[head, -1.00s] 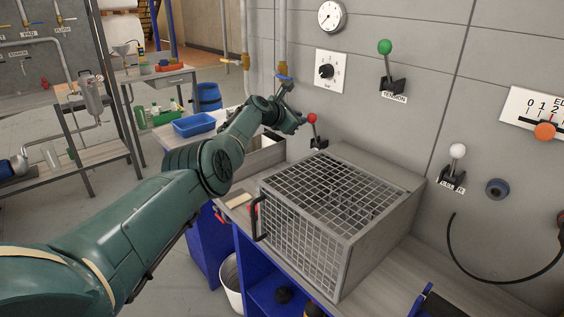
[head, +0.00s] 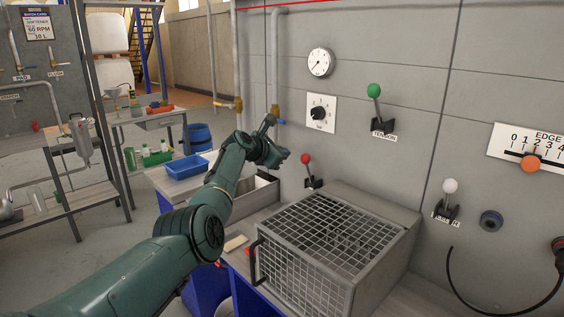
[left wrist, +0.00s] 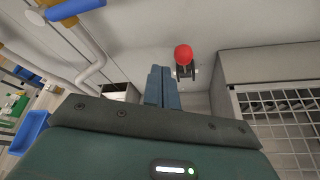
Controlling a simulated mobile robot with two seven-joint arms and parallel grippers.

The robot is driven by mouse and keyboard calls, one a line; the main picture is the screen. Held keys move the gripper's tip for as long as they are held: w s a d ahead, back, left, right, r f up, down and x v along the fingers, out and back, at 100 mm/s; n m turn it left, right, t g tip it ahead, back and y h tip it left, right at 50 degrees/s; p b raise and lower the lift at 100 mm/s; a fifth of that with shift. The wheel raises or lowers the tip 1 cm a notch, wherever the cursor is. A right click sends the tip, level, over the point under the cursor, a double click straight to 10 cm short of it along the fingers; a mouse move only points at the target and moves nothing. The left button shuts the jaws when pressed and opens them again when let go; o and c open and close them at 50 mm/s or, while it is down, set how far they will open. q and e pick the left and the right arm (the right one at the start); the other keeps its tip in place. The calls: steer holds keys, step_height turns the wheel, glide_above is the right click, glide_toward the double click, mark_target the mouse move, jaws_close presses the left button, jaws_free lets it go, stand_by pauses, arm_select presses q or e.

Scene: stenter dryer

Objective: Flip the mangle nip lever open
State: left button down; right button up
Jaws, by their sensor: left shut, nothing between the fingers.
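A lever with a red knob (head: 305,159) stands upright on a black bracket on the grey wall, behind the mesh-covered box. Its label is not readable, so I cannot confirm it as the mangle nip lever. The red knob also shows in the left wrist view (left wrist: 184,54), just beyond and right of my fingertips. My left gripper (head: 284,155) is just left of the knob. In the left wrist view its two blue-grey fingers (left wrist: 161,74) are shut and empty, with no clear contact with the lever. My right gripper is not in view.
A mesh-covered box (head: 330,240) fills the bench front right of my arm. A green-knobbed TENSION lever (head: 374,91) and a white-knobbed lever (head: 450,187) are on the wall to the right. A pipe with a blue valve handle (left wrist: 75,10) is near my gripper's left.

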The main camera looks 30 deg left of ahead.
arm_select(q)
step_height(320, 180, up, 6)
steer(key=shift+s+d, duration=0.2)
steer(key=shift+d, duration=0.1)
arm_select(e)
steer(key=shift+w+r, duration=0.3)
arm_select(q)
steer(key=shift+r, duration=0.15)
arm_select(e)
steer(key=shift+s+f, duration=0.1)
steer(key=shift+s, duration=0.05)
